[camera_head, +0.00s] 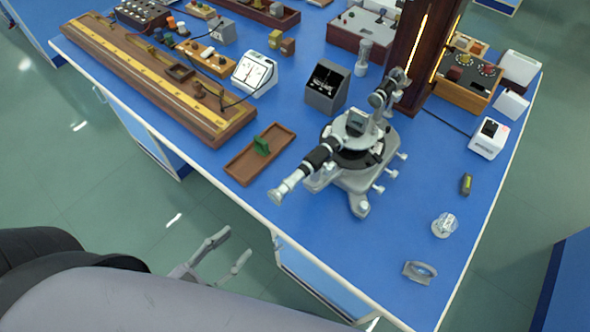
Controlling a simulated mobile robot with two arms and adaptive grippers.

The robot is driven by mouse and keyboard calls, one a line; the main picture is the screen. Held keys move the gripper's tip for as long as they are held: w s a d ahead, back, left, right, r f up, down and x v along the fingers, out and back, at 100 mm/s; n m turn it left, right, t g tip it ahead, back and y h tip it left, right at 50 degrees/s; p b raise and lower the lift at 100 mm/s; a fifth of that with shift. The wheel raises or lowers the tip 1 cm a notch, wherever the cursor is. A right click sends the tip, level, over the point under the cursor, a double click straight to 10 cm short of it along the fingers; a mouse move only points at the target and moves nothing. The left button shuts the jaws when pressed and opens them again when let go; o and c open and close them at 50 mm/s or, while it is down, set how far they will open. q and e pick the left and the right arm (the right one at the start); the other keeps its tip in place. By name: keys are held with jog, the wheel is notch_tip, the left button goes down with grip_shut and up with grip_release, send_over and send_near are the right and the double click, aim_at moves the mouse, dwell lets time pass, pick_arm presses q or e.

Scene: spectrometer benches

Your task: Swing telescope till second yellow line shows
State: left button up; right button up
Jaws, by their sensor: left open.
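The spectrometer (352,145) stands on the blue bench, with a round dark table at its centre and a grey footed base. A black and silver tube with an eyepiece, seemingly the telescope (312,165), points to the near left, its end near the bench's front edge. Another tube (389,90) points away to the tall lamp housing (421,45), which has glowing yellow slits. No spectral lines can be seen from here. My left gripper (232,253) is open and empty, off the bench's front edge, below and left of the eyepiece. My right gripper is out of view.
A wooden tray (240,171) with a green block lies left of the telescope. A long wooden rail with a yellow scale (150,80) fills the left. Grey and white meters (327,86) stand behind. Small loose parts (445,225) lie at right. The front right bench top is mostly clear.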

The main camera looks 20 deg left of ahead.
pick_arm(q)
jog(key=t+h, duration=0.1)
send_near(285, 188)
jog(key=s+a+f, duration=0.2)
jog(key=s, duration=0.1)
jog(key=shift+m, duration=0.3)
jog(key=x, duration=0.5)
jog(key=p+x, duration=0.1)
jog(key=x, duration=0.4)
jog(key=r+x, duration=0.1)
jog(key=x, duration=0.4)
jog(key=shift+w+d, duration=0.2)
jog(key=shift+w, duration=0.05)
jog(key=shift+w+d+f+p, duration=0.1)
jog(key=shift+w+d+p, duration=0.25)
jog(key=shift+w, duration=0.25)
grip_shut()
